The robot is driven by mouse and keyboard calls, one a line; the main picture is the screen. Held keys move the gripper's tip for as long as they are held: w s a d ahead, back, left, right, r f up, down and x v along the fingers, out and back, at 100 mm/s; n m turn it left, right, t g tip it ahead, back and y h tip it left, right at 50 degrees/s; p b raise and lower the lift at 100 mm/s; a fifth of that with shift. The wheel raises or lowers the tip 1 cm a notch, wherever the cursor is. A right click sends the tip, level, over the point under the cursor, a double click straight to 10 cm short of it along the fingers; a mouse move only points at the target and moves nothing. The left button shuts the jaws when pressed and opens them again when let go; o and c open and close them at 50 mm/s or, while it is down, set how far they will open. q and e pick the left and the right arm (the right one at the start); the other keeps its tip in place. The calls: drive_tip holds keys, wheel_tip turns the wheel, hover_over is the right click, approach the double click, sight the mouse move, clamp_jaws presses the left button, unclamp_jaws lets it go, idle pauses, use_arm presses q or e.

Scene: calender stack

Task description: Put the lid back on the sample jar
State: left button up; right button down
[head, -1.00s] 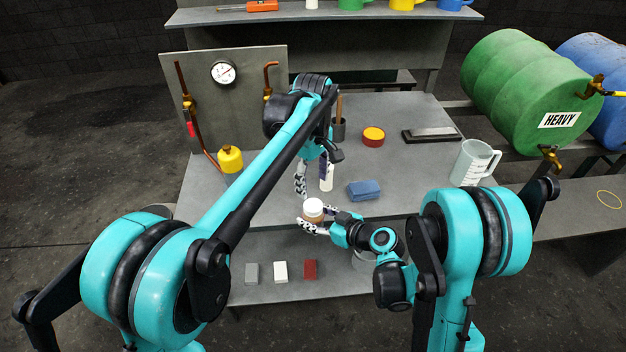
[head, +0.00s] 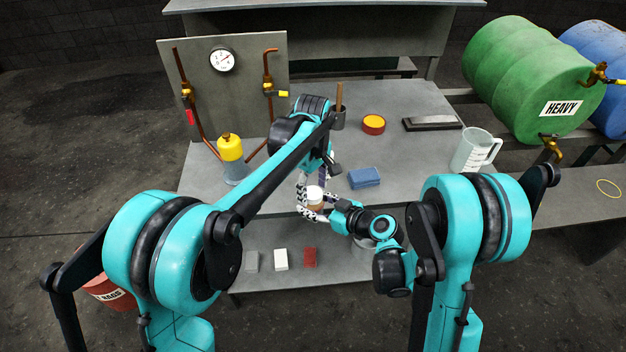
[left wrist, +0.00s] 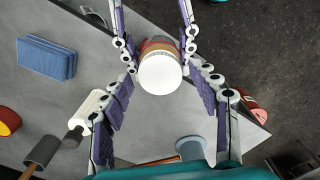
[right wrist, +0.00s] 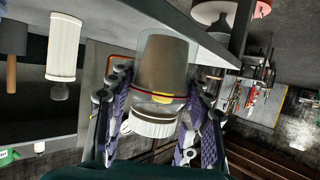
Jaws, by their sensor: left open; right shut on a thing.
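In the head view the jar (head: 316,206) stands upright over the table's front edge, with the white lid (head: 314,192) on top. My left gripper (left wrist: 160,78) is open, its fingers on either side of the lid (left wrist: 160,73) in the left wrist view. Whether they touch it is unclear.
A blue block (head: 364,178), a red-and-yellow round tin (head: 373,124) and a clear jug (head: 474,149) stand on the table. A white cylinder (left wrist: 88,108) is near my left gripper. A yellow-topped burner (head: 230,148) is at left. Small blocks (head: 281,259) lie on the lower shelf.

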use_arm(q)
drive_tip(key=shift+f, duration=0.1)
drive_tip(key=c, duration=1.2)
drive_tip(key=m, duration=0.6)
drive_tip(key=shift+c, duration=0.2)
drive_tip(key=m, duration=1.5)
drive_tip(key=o, duration=1.3)
